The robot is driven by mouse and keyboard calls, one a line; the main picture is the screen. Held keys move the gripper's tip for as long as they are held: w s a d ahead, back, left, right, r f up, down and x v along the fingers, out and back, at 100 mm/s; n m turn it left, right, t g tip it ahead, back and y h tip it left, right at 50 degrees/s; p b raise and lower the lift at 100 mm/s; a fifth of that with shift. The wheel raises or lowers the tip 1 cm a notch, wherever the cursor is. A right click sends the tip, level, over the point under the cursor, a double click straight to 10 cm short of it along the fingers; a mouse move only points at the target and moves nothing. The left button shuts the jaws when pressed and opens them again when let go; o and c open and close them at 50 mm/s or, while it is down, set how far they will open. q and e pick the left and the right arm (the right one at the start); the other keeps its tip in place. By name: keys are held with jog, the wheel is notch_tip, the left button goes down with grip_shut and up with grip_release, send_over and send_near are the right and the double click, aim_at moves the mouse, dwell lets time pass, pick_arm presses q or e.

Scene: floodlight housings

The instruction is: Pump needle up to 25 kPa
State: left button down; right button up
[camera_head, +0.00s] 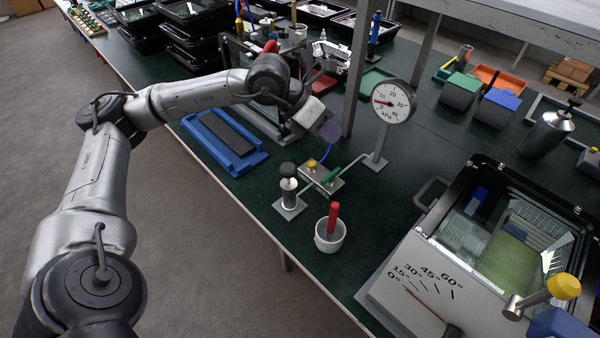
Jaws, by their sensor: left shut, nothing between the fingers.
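The pressure gauge (392,101) stands on a post at the centre right. Its white dial is marked in kPa up to 40, and its red needle points left, toward the low end; the exact reading is too small to tell. A small hand pump (289,185) with a black knob stands upright on a square plate. Beside it is a valve block (322,179) with a green lever and a yellow knob; a grey pipe runs from there to the gauge. My left gripper (329,131) is shut and empty, above and behind the pump, apart from it. My right gripper is out of view.
A white cup (330,236) with a red-handled tool stands in front of the pump. A blue tray (225,141) lies to the left. A large floodlight housing (500,240) with an angle scale fills the lower right. A grey upright (361,70) stands behind the gripper.

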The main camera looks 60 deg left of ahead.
pick_arm(q)
notch_tip(320, 180, down, 3)
jog(key=s+a+n+g+y, duration=0.1)
jog(key=s+a+g+y, duration=0.1)
jog(key=a+y, duration=0.1)
jog(key=n+g+y, duration=0.2)
jog(key=g+y, duration=0.1)
jog(key=g, duration=0.1)
send_over(286, 168)
jog(key=shift+d+f, duration=0.3)
jog(key=shift+f, duration=0.5)
jog(key=shift+s+a, duration=0.1)
jog(key=shift+s, duration=0.25)
jog(key=shift+s+a+n, duration=0.1)
jog(key=shift+n, duration=0.2)
jog(key=shift+f, duration=0.1)
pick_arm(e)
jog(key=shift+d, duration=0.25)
pick_arm(q)
jog(key=shift+f, duration=0.1)
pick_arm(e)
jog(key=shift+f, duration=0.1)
